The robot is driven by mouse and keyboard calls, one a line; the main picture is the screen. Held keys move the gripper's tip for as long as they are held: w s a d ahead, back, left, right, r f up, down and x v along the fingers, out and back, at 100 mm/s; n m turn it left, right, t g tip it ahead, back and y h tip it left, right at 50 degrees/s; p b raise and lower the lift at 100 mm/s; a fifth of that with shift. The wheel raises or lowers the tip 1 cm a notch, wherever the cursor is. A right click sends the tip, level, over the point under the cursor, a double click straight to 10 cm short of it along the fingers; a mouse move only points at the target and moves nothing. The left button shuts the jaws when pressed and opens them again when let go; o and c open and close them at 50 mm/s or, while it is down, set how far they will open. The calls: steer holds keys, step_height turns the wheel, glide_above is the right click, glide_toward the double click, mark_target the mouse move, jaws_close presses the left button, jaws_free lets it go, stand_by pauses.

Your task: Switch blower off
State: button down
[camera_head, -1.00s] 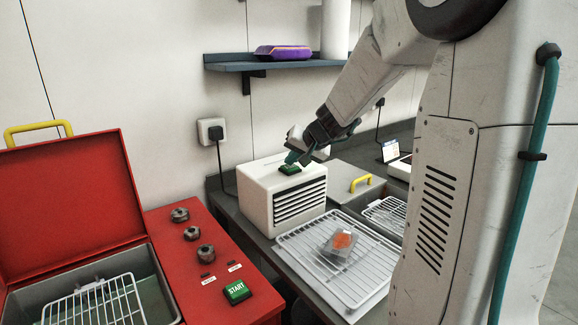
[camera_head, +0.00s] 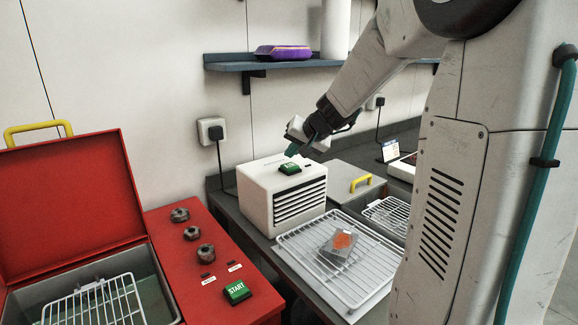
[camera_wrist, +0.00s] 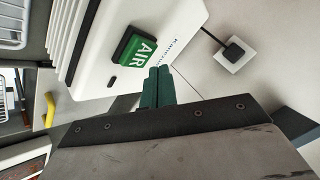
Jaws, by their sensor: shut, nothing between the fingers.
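The blower (camera_head: 285,194) is a cream box with dark front louvres on the grey bench. A green button (camera_head: 290,168) sits on its top; in the wrist view the button (camera_wrist: 137,47) reads "AIR". My gripper (camera_head: 291,152) is above the back of the blower's top, just behind and above the button. In the wrist view my gripper's teal fingers (camera_wrist: 157,76) are together and empty, with their tips apart from the button. Whether the button is pressed in cannot be told.
A wire rack (camera_head: 330,262) with a small clear box of orange contents (camera_head: 339,244) lies in front of the blower. A red machine (camera_head: 205,262) with a green START button (camera_head: 237,291) stands left. A wall socket (camera_head: 212,131) and shelf (camera_head: 290,64) are behind.

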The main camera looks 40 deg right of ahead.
mark_target(293, 167)
steer(key=shift+r, duration=2.6)
